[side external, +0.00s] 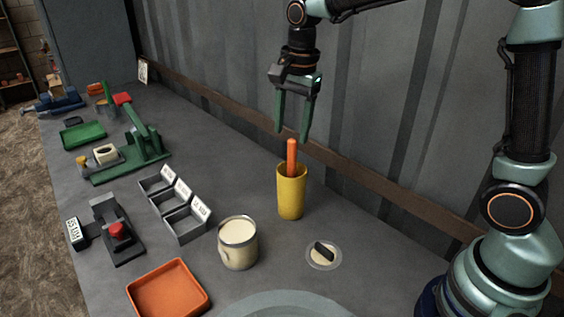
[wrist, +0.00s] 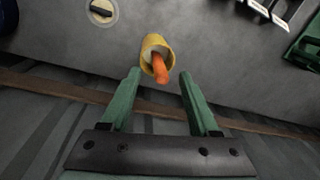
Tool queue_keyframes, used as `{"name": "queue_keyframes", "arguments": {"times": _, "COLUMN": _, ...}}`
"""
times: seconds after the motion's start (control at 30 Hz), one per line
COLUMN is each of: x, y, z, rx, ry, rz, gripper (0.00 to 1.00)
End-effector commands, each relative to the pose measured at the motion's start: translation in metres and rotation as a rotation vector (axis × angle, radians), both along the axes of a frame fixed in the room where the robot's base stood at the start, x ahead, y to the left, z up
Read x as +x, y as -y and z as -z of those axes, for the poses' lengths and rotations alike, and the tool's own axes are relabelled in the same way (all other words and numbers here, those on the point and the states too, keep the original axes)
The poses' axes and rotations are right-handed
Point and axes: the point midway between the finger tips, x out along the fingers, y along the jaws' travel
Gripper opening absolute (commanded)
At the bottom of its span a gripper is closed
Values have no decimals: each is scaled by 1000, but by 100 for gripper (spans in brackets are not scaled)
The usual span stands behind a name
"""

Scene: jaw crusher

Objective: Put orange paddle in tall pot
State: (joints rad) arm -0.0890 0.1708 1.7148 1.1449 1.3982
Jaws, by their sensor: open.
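The orange paddle (side external: 292,155) stands upright in the tall yellow pot (side external: 291,195), its upper end sticking out above the rim. In the wrist view the paddle (wrist: 160,70) points out of the yellow pot (wrist: 147,58) toward me. My gripper (side external: 292,134) is open and empty, with its green fingers pointing down just above the paddle's top. In the wrist view my gripper (wrist: 159,72) has the paddle's end showing between its two fingertips. No contact shows. The paddle's lower end is hidden inside the pot.
A cream-filled can (side external: 238,243) and a round lid with a dark handle (side external: 323,254) stand near the pot. An orange tray (side external: 168,291), grey bins (side external: 178,208) and a green lever press (side external: 140,150) lie to the left. The corrugated wall (side external: 400,110) is close behind.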

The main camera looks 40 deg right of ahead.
Motion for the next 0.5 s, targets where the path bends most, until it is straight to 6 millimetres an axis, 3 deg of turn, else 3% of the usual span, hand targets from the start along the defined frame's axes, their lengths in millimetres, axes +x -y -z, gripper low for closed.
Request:
{"name": "queue_keyframes", "arguments": {"times": 0.2, "x": -46, "y": 15, "z": -27, "rx": -63, "ry": 124, "rz": -385, "gripper": 62}}
{"name": "queue_keyframes", "arguments": {"times": 0.5, "x": -107, "y": 31, "z": -33, "rx": -239, "ry": 272, "rz": -919, "gripper": 62}}
